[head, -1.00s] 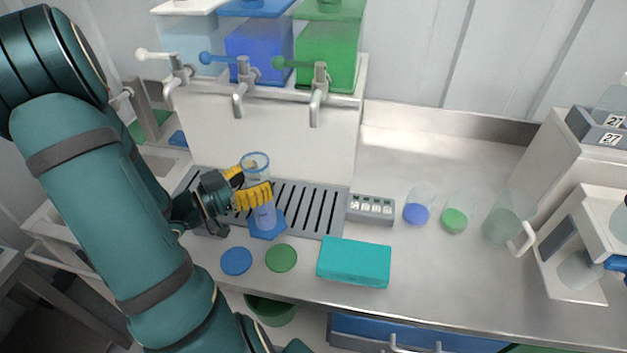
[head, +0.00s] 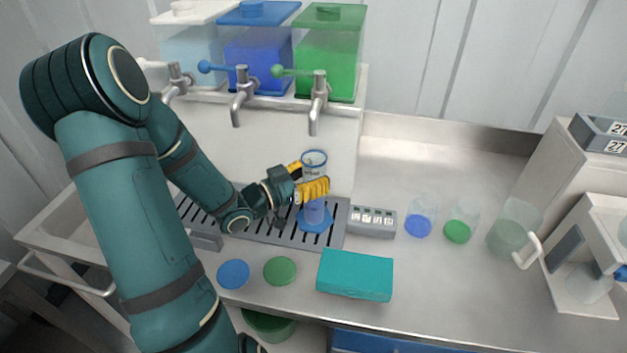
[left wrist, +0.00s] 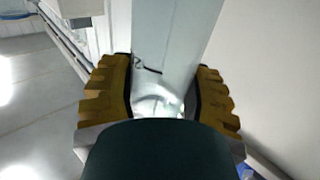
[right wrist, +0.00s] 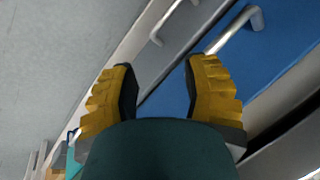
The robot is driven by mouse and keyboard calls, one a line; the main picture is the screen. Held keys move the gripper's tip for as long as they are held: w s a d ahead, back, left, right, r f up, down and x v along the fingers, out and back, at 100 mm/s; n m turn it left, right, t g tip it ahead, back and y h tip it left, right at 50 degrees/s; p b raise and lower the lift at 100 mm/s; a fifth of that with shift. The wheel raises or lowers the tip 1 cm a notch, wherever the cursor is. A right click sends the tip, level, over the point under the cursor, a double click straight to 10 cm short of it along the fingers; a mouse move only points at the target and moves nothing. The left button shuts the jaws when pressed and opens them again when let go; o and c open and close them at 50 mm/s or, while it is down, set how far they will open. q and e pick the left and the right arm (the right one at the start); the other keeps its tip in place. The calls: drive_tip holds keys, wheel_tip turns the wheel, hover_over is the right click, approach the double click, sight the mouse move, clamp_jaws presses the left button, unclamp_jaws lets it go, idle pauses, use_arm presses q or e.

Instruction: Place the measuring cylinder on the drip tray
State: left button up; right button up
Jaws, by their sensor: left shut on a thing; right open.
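The measuring cylinder (head: 314,211) is clear with a blue rim and a blue base. My left gripper (head: 312,188) is shut around its middle and holds it upright over the right part of the slotted grey drip tray (head: 250,228). I cannot tell whether its base touches the tray. In the left wrist view the clear cylinder wall (left wrist: 165,95) stands between the yellow fingers. My right gripper (right wrist: 160,90) shows only in its wrist view, open and empty, in front of a blue drawer front with a metal handle.
White, blue and green tanks (head: 330,70) with taps stand above the tray. A grey counter box (head: 371,221) sits right of the tray. A teal block (head: 355,275) and blue and green discs (head: 280,271) lie in front. Several vessels stand at right, including a jug (head: 512,235).

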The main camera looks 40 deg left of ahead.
use_arm(q)
drive_tip(key=shift+a+f, duration=0.1)
drive_tip(key=shift+f, duration=0.3)
drive_tip(key=shift+r, duration=0.1)
drive_tip(key=shift+f, duration=0.2)
drive_tip(key=o, duration=1.3)
drive_tip(key=shift+c, duration=0.2)
drive_tip(key=shift+r, duration=0.15)
